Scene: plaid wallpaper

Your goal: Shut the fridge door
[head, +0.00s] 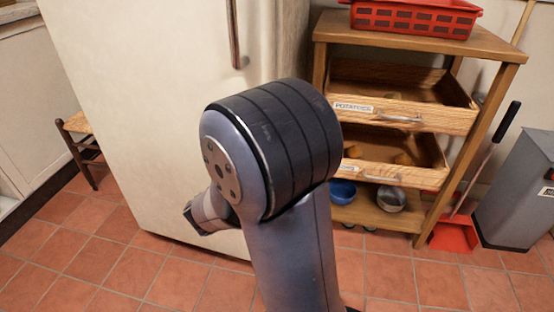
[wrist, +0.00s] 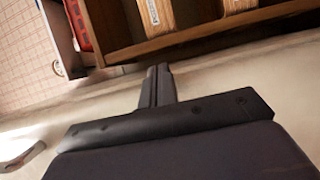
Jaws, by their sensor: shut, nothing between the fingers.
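The fridge (head: 140,110) is tall and cream-coloured and fills the left and middle of the head view. Its metal door handle (head: 234,35) is near the top, by the right edge of the front face. No gap at the door edge is clear, so I cannot tell how far it is open. In the wrist view my gripper (wrist: 158,72) is shut and empty, in front of a cream surface. A handle (wrist: 20,156) shows at lower left there. Whether the fingertips touch the surface is unclear. My arm hides the fridge's lower right part in the head view.
A wooden shelf unit (head: 424,45) stands right of the fridge, with drawers, bowls and a red crate (head: 412,18). A grey bin (head: 522,190) and red dustpan (head: 453,235) are at far right. A stool (head: 78,125) is at left. Tiled floor is clear in front.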

